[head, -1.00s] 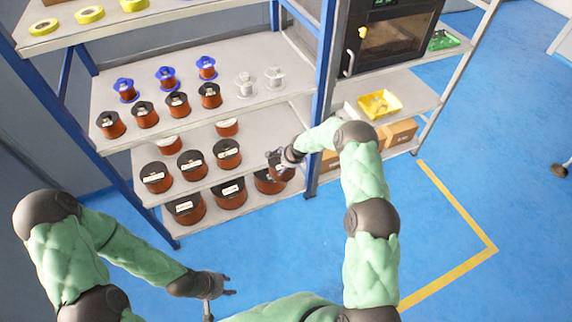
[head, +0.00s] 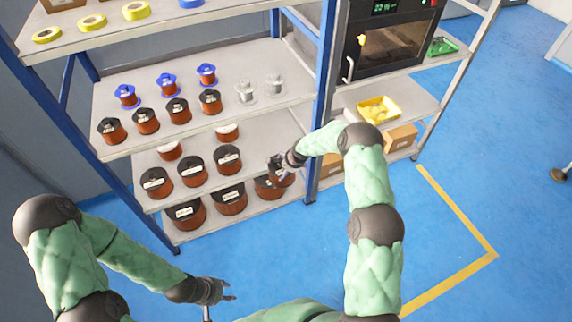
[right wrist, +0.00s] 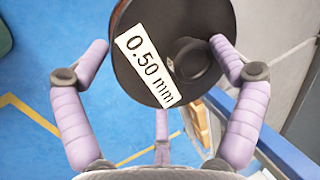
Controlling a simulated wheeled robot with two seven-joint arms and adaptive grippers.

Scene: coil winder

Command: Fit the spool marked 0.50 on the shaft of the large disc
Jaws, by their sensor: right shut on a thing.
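The spool marked 0.50 mm (right wrist: 186,82) has a dark round flange with a white label, and it fills the upper middle of the right wrist view. My right gripper (right wrist: 160,50) is shut on it, with purple padded fingers on both sides of the flange. In the head view my right gripper (head: 279,164) is at the front right end of the lower shelves, and the spool is small and partly hidden there. My left gripper (head: 230,291) is low over the blue floor, empty, its fingers apart. The large disc and its shaft are not in view.
A shelf rack with blue posts (head: 322,100) holds several copper-wire spools (head: 178,111), clear spools (head: 246,91) and yellow tape rolls (head: 92,22). To the right are an oven (head: 390,45), a yellow tray (head: 378,109) and cardboard boxes (head: 400,138).

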